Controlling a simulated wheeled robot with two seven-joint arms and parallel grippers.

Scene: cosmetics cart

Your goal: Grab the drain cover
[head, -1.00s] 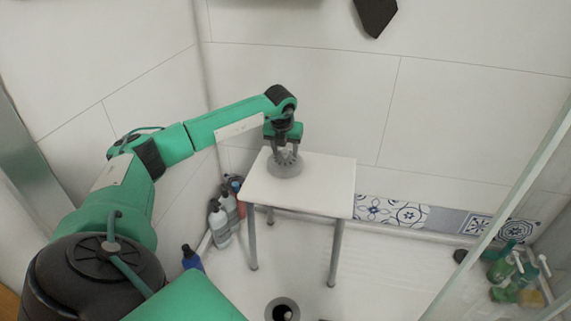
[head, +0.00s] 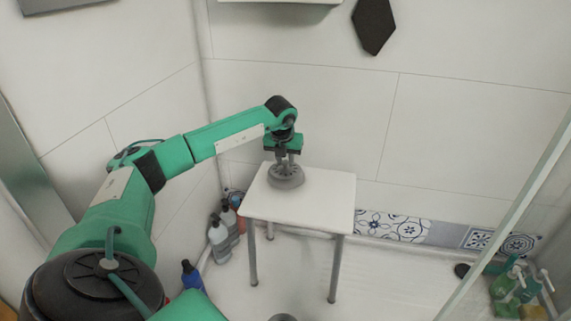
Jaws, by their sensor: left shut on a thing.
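The drain cover (head: 285,177) is a round grey piece with a raised middle. It is at the left back part of the small white table (head: 325,190). My left gripper (head: 283,163) points down from above and is shut on the middle of the drain cover. I cannot tell whether the cover touches the tabletop or hangs just above it.
Several bottles (head: 220,240) stand on the floor left of the table. Green bottles (head: 503,285) stand at the lower right behind a glass panel edge (head: 510,215). The drain opening (head: 283,317) barely shows at the bottom. The table's right half is clear.

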